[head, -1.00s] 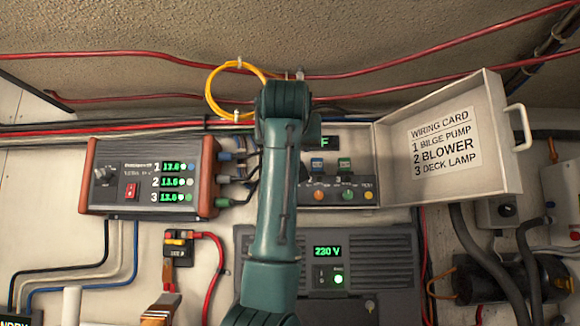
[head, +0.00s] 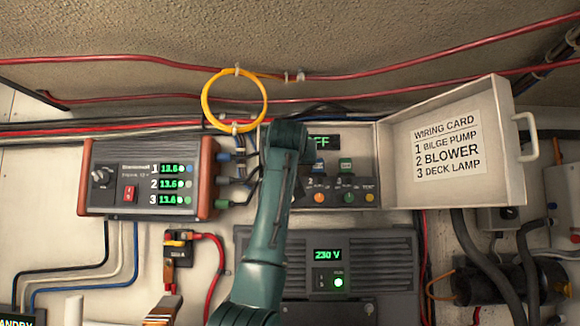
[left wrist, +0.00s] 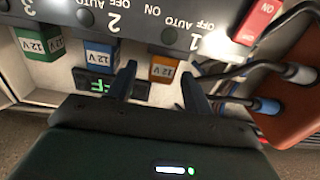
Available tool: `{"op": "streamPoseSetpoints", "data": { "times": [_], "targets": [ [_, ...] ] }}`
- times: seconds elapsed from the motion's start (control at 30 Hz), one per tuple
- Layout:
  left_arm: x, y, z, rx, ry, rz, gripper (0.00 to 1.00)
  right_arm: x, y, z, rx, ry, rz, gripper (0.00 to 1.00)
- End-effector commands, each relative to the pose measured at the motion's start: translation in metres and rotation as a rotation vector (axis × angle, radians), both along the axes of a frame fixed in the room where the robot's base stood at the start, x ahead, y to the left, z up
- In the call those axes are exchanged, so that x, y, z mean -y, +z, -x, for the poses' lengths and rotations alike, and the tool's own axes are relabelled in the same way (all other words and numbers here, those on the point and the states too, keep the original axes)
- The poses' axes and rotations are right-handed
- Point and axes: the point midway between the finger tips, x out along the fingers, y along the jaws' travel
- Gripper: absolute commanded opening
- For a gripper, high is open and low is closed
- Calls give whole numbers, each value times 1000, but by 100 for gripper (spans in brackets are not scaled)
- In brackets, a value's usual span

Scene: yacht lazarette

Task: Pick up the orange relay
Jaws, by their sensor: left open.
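The orange relay (left wrist: 164,69), marked 12 V, sits in the panel in the left wrist view, which shows it upside down. My left gripper (left wrist: 159,73) is open, with one finger on each side of the orange relay in that picture; I cannot tell whether they touch it. A blue relay (left wrist: 100,55) and a green relay (left wrist: 40,43) sit in the same row. In the head view the blue relay (head: 318,165) and green relay (head: 346,165) show, but my left arm hides the orange relay and the gripper. My right gripper is not in view.
The panel's open cover (head: 455,185) stands out at the right with a wiring card. A charger box (head: 145,178) with cables (head: 240,170) is close left of my arm. A yellow cable loop (head: 204,98) hangs above. A 230 V unit (head: 375,270) is below.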

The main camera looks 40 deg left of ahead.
Motion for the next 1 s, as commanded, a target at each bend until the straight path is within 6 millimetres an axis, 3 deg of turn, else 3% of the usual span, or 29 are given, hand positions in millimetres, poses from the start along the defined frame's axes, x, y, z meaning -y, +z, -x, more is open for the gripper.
{"op": "streamPoseSetpoints", "data": {
  "times": [0.07,0.63,1.0],
  "targets": [
    [0,0,0,0,0,0,50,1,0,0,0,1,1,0],
    [1,0,0,0,0,0,3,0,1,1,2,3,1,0],
    [1,3,0,0,-1,0,3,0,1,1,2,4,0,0]
  ]
}}
